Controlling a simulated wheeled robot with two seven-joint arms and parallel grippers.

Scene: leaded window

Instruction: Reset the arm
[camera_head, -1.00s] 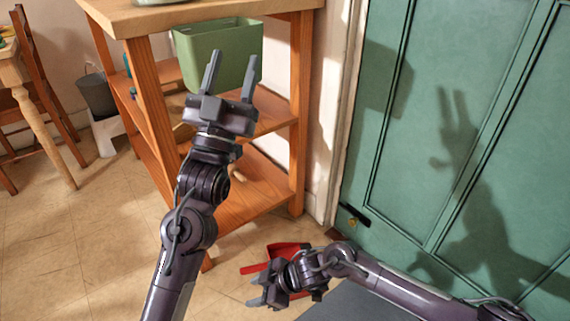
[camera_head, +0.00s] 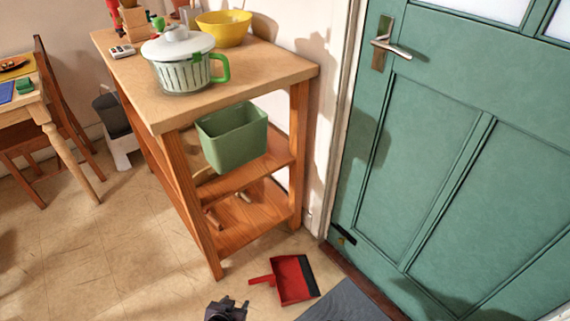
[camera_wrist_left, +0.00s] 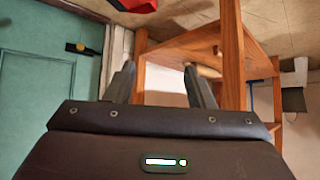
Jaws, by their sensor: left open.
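My left gripper (camera_head: 236,303) shows only in part at the bottom edge of the head view, above the floor and left of the red dustpan. In the left wrist view its two grey fingers (camera_wrist_left: 159,72) stand well apart with nothing between them. They are in front of the wooden shelf unit (camera_wrist_left: 232,50), which shows inverted. My right gripper is not in view.
The shelf unit (camera_head: 208,240) carries a lidded pot (camera_head: 182,75), a yellow bowl (camera_head: 224,28) and a green bin (camera_head: 232,140). A red dustpan (camera_head: 293,279) lies on the floor before the green door (camera_head: 425,170). Floor at left (camera_head: 110,260) is clear.

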